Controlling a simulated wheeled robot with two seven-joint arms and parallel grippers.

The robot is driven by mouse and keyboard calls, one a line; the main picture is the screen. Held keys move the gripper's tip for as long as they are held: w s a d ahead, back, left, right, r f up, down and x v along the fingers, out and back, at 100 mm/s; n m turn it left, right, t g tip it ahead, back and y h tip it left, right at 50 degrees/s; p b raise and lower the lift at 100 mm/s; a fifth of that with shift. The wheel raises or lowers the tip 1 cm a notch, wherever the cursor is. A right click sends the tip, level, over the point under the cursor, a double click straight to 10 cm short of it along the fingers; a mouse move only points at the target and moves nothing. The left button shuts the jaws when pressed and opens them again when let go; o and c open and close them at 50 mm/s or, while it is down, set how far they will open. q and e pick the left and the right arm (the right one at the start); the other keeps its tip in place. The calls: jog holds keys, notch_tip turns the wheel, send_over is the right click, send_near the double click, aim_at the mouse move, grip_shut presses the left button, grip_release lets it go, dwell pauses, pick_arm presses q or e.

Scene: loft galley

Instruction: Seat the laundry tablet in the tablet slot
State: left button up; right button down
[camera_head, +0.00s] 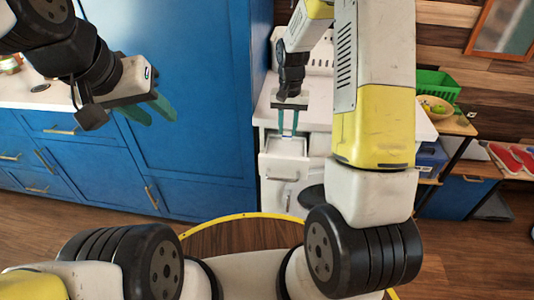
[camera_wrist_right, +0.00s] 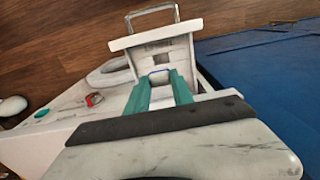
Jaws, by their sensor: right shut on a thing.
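The open drawer (camera_head: 284,168) juts from the front of the white washer in the head view. In the right wrist view the drawer (camera_wrist_right: 126,43) shows its handle at the top and a small dark square opening, the tablet slot (camera_wrist_right: 162,58). My right gripper (camera_head: 287,134) reaches down over the drawer. In the right wrist view my right gripper (camera_wrist_right: 159,80) is shut on the laundry tablet (camera_wrist_right: 158,72), a small white and blue piece mostly hidden between the green fingertips, just short of the slot. My left gripper (camera_head: 150,112) is open and empty before the blue cabinet.
A tall blue cabinet (camera_head: 200,90) stands left of the washer. A green basket (camera_head: 437,85) and a bowl of fruit (camera_head: 433,108) sit on a shelf to the right. The wooden floor in front is clear.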

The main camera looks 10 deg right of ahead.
aim_at(286, 140)
jog(key=f, duration=0.6)
jog(key=shift+a, duration=0.2)
jog(key=shift+f, duration=2.15)
jog(key=shift+f, duration=0.15)
jog(key=c, duration=1.1)
grip_release()
